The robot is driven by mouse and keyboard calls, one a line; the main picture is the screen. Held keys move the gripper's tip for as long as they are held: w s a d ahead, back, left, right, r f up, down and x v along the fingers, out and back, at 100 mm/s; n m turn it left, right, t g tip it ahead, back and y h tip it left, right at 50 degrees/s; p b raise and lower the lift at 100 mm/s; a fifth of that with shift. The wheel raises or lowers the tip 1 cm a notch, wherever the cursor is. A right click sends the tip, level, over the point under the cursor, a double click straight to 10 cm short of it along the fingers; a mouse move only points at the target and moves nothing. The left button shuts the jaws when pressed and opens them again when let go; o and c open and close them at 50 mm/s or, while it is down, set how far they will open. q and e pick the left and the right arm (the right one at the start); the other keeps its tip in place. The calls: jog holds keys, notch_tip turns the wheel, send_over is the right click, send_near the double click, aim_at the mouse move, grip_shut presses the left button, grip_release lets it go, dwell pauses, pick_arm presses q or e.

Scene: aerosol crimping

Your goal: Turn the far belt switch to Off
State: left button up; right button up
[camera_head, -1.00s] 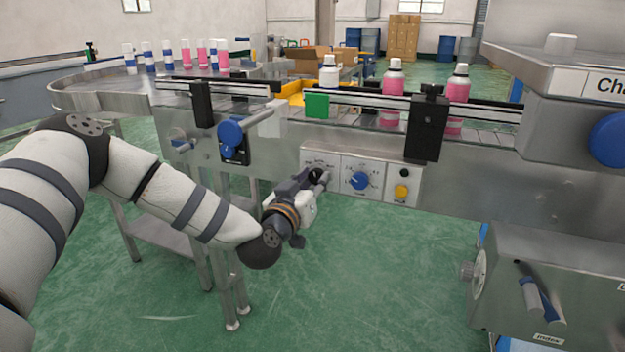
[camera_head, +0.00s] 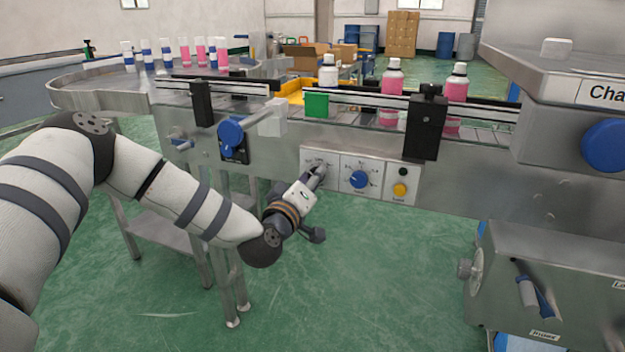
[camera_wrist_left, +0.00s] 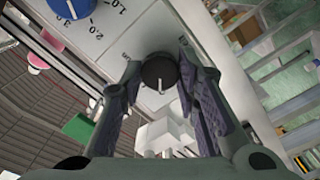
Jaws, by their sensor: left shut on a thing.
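The belt switch is a black round knob (camera_wrist_left: 160,72) with a white pointer mark, on the left plate of the conveyor's control panel (camera_head: 310,158). In the wrist view the pointer points toward the bottom of the picture. My left gripper (camera_head: 318,174) reaches the panel from the lower left. In the wrist view the left gripper's fingers (camera_wrist_left: 160,78) are on both sides of the knob, shut on it. In the head view the gripper hides most of the knob, and the plate's lettering is too small to read. My right gripper is not in view.
Beside the switch are a blue dial (camera_head: 359,179), a black button (camera_head: 403,171) and a yellow button (camera_head: 399,190). A blue handle (camera_head: 231,135) sits to the left. Pink bottles (camera_head: 392,92) stand on the conveyor above. The space below the panel is clear.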

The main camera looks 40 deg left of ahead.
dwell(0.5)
pick_arm(q)
jog(key=o, duration=1.2)
jog(key=shift+c, duration=0.2)
jog(key=v, duration=1.2)
